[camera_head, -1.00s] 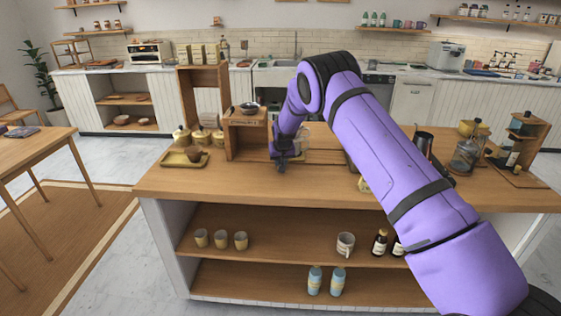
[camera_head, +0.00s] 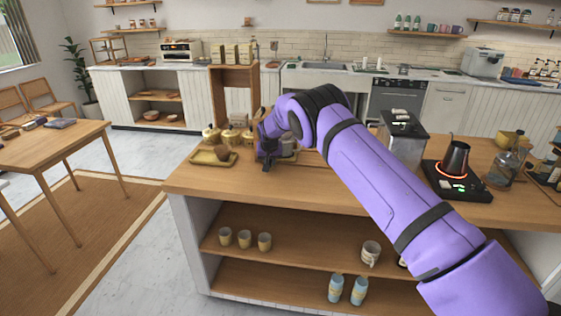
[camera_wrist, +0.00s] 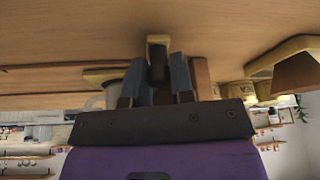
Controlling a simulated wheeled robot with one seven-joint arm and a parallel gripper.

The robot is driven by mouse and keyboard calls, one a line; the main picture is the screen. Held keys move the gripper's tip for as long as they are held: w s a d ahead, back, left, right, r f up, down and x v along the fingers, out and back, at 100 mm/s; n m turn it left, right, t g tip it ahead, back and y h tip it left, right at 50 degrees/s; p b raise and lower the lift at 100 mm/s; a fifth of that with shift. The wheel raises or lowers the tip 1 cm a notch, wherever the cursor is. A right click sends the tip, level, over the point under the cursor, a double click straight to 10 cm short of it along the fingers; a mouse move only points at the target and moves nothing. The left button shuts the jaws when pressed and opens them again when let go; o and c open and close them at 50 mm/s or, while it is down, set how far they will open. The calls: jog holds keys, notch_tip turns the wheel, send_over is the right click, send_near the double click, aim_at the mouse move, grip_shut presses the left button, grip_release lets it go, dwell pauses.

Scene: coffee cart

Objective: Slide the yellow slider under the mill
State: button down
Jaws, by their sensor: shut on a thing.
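My gripper (camera_wrist: 157,75) is shut on the dark knob (camera_wrist: 158,62) of the yellow slider (camera_wrist: 157,41), close over the wooden counter. The slider shows as a small yellow piece just beyond my fingertips; its other parts are hidden. In the head view my gripper (camera_head: 268,164) points down at the counter, right of the yellow tray, and the slider is hidden. A brown wooden upright (camera_wrist: 201,78) stands just right of my fingers in the wrist view. I cannot clearly make out the mill; my arm covers the area behind the gripper.
A yellow tray (camera_head: 200,160) with a brown object and several yellow canisters (camera_head: 228,134) stand left of my gripper. A grey mug (camera_head: 287,148) is close on its right. A grey machine (camera_head: 404,145) and a kettle (camera_head: 456,158) on a lit hob stand farther right. The counter's front strip is clear.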

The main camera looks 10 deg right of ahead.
jog(key=shift+w+a+r, duration=0.1)
jog(key=shift+w+a, duration=0.05)
jog(key=shift+a, duration=0.4)
jog(key=shift+w+a, duration=0.15)
jog(key=shift+a, duration=0.35)
jog(key=c, duration=1)
grip_release()
jog(key=shift+a, duration=0.2)
jog(key=shift+d, duration=0.1)
jog(key=shift+s+r, duration=0.1)
jog(key=shift+r, duration=0.15)
jog(key=v, duration=1)
